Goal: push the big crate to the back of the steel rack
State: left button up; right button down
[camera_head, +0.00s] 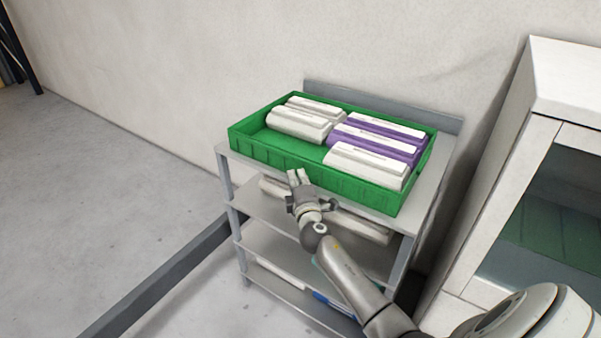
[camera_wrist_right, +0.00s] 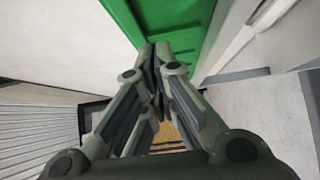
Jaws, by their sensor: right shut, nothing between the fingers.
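The big green crate (camera_head: 262,149) stands on the top shelf of the steel rack (camera_head: 229,190). It holds several white and purple egg cartons, with a bare patch of floor at its left end. A strip of shelf shows in front of the crate, and a raised back edge of the rack is behind it. My right gripper (camera_head: 298,177) is shut and empty at the crate's front wall, near its middle. In the right wrist view, the fingertips (camera_wrist_right: 156,50) are right at the green crate wall (camera_wrist_right: 190,22); I cannot tell if they touch. My left gripper is not in view.
The lower shelves (camera_head: 270,247) of the rack hold white packages and a blue item. A white cabinet (camera_head: 515,130) with a glass front stands to the right. A wall is close behind the rack. A dark beam (camera_head: 165,275) lies on the floor at the left; the floor beyond is clear.

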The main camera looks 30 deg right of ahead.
jog(key=shift+w+d, duration=0.35)
jog(key=shift+d, duration=0.55)
